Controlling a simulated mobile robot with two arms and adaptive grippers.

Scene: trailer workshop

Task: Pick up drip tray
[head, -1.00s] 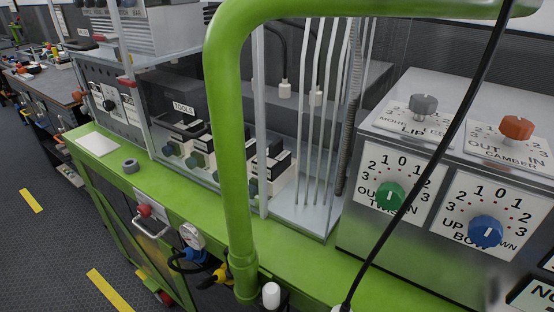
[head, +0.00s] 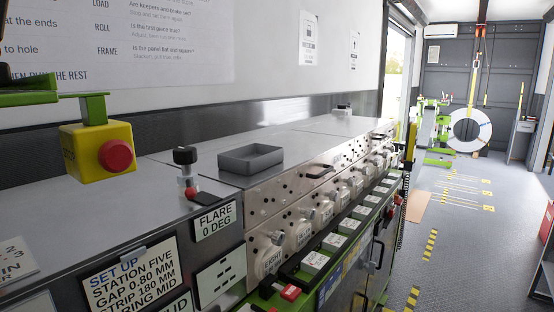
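A small dark grey open rectangular tray (head: 251,158), which looks like the drip tray, sits flat on the metal top of the long machine, a little left of the middle of the head view. Its inside looks empty. Neither of my grippers shows in this view, so nothing of mine is seen touching the tray.
A yellow box with a red button (head: 116,155) hangs at the left. A black-knobbed lever (head: 186,170) stands left of the tray. Rollers and levers line the machine's front. The floor aisle (head: 460,235) on the right is mostly clear.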

